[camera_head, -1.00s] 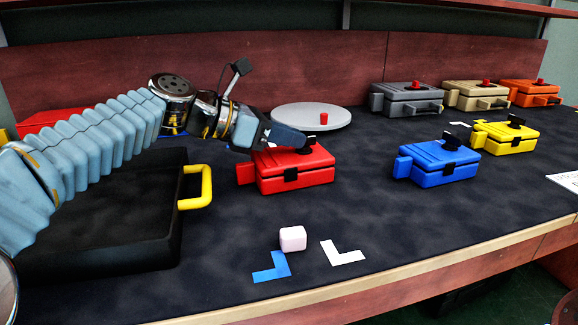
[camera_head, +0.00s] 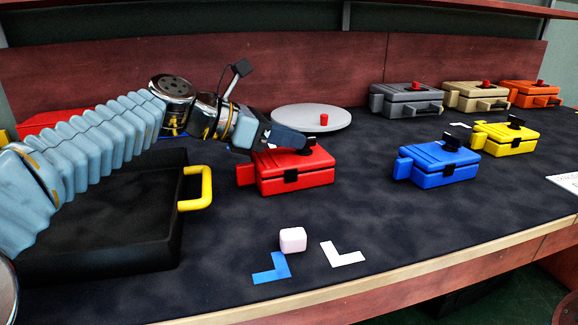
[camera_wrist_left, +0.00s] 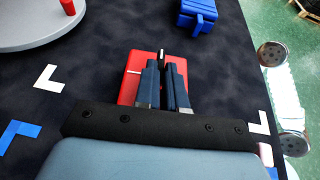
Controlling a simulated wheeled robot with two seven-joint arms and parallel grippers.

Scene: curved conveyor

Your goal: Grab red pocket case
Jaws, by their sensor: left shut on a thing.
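The red pocket case (camera_head: 300,171) lies closed on the dark mat, with a black latch on its front and a black knob on its lid. My left gripper (camera_head: 303,146) reaches in from the left over the lid and is shut on the black knob. In the left wrist view the red case (camera_wrist_left: 136,66) is below the two dark fingers of the left gripper (camera_wrist_left: 163,66), which are close together around the knob. The fingers hide part of the lid. The case appears to rest on the mat. My right gripper is not in view.
A blue case (camera_head: 437,164) and a yellow case (camera_head: 505,139) stand to the right. Grey, tan and orange cases line the back. A round grey plate (camera_head: 290,116) is behind the red case. A large black case (camera_head: 110,230) is left. A pink block (camera_head: 292,239) lies in front.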

